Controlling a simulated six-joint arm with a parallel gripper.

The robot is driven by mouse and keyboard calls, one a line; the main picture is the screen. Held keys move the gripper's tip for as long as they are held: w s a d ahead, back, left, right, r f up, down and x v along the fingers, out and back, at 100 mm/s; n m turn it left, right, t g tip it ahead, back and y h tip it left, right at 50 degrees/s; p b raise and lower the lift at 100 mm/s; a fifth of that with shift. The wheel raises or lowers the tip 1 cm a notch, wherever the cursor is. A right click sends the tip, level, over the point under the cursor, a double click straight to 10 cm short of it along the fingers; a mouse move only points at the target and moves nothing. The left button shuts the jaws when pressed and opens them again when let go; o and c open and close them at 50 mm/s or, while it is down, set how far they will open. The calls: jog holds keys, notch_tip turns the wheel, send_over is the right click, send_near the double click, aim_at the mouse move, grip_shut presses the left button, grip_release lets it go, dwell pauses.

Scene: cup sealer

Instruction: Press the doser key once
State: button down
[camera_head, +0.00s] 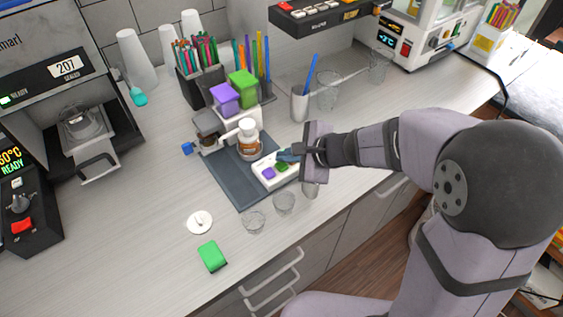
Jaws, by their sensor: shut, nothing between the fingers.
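The doser (247,138) stands on a dark mat, with a purple block (225,97) and a green block (243,88) on top. In front of it is a white key pad (264,183) with a purple key (268,174) and a green key (281,167). My gripper (284,155) is shut and empty, reaching in from the right with its tips over the back right part of the pad. The tips hide that part, and I cannot tell whether they touch a key.
Several clear cups (284,203) stand along the front of the mat (232,184). A white disc (200,222) and a green sponge-like block (212,257) lie front left. A straw holder stands behind the doser.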

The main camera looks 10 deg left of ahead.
aim_at(285, 167)
jog(key=shift+r+p, duration=2.15)
jog(key=shift+r, duration=0.4)
dwell(1.4)
jog(key=s+d+f+n+g+h, duration=0.2)
jog(key=s+d+n, duration=0.5)
jog(key=d, duration=0.4)
jog(key=s+d+f+n+g+h, duration=0.3)
jog(key=s+d+f+n+h, duration=0.1)
jog(key=s+d+n, duration=0.4)
jog(key=s+d+h, duration=0.1)
jog(key=s+d, duration=0.1)
jog(key=d, duration=0.1)
jog(key=shift+s+d+f+n+h, duration=0.2)
jog(key=shift+s+n+h, duration=0.1)
jog(key=shift+h, duration=0.1)
